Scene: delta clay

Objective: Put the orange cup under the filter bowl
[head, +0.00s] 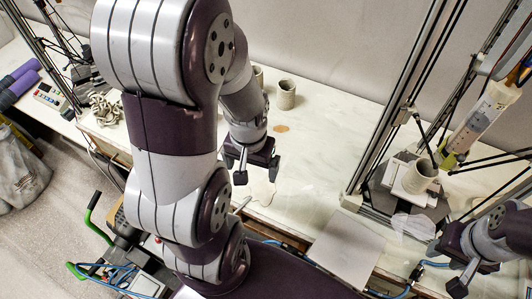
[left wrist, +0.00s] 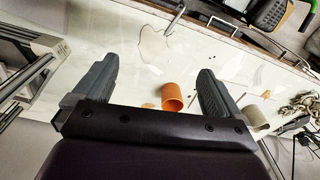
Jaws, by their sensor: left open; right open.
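The orange cup (left wrist: 172,97) shows in the left wrist view on the white table, between the fingers of my left gripper (left wrist: 156,72) in the picture and nearer the right finger. I cannot tell how far below the fingers it is. I cannot make out a filter bowl in either view.
Pale cups (head: 287,94) stand at the table's back. A light square plate (head: 345,250) lies at the front. The middle table is mostly clear.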

